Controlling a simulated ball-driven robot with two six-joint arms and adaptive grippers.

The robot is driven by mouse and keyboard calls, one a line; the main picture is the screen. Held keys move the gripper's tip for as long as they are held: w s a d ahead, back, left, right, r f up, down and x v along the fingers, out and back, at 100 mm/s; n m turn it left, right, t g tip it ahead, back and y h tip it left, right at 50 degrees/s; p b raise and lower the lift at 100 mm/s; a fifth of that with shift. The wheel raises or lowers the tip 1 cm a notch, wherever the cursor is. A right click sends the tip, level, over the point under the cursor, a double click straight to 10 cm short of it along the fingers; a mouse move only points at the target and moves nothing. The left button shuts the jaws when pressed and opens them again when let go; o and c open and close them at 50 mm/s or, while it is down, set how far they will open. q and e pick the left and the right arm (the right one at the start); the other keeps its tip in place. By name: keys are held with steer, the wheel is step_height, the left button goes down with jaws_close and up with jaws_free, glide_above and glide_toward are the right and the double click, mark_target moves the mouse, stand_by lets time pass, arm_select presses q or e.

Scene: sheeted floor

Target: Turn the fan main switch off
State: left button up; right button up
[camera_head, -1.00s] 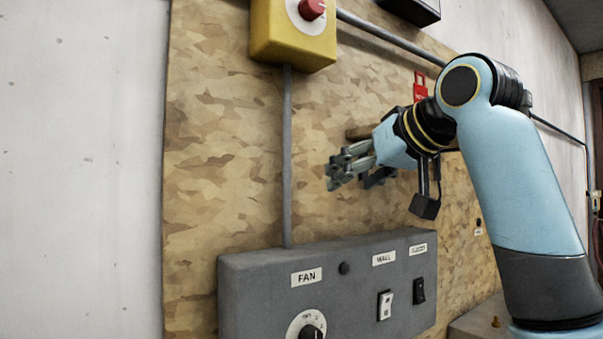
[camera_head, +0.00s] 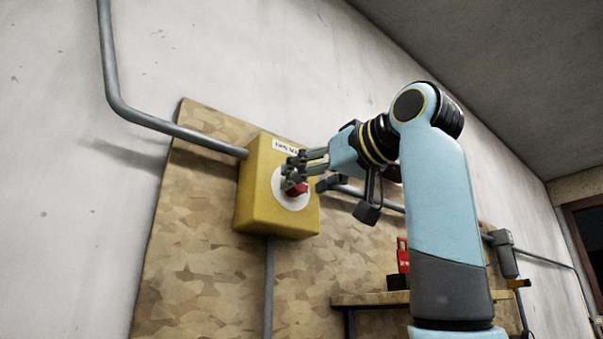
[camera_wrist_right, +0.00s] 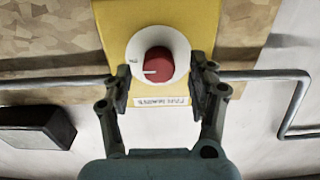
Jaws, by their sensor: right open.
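The fan main switch is a yellow box (camera_head: 262,205) on the wooden board, with a red knob (camera_head: 299,188) on a white round plate. A white label sits along its top edge. In the right wrist view the red knob (camera_wrist_right: 158,66) shows between the fingers, with a white mark on its left side. My right gripper (camera_head: 306,175) is open in front of the knob; its fingers (camera_wrist_right: 160,82) stand apart on either side of the plate. I cannot tell whether they touch anything. In the head view the fingers partly hide the knob and plate. My left gripper is not in view.
A grey conduit (camera_head: 165,127) runs into the box from the left, and another (camera_head: 269,285) drops below it. A small wooden shelf (camera_head: 410,298) with a red item (camera_head: 402,253) is to the lower right. A dark box (camera_wrist_right: 35,128) shows in the wrist view.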

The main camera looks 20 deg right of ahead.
steer(key=shift+x, duration=1.2)
steer(key=shift+d, duration=0.1)
steer(key=shift+c, duration=0.2)
steer(key=c, duration=1.1)
